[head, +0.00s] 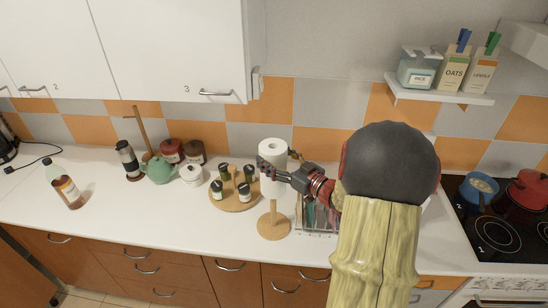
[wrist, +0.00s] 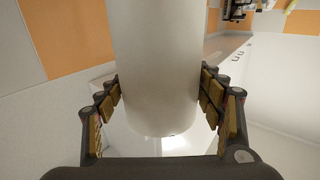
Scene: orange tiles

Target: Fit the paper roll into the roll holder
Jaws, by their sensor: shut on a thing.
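The roll holder (head: 274,228) is a wooden stand with a round base on the counter. A short length of its post shows directly below the roll; the rest is hidden. I cannot tell whether the roll is around the post or in front of it.
A round wooden tray (head: 235,205) with several small jars stands close to the left. A rack (head: 318,222) is partly hidden behind my arm at right. A teapot (head: 158,169) and canisters stand further left. The stove (head: 497,232) is at far right. The front left counter is fairly clear.

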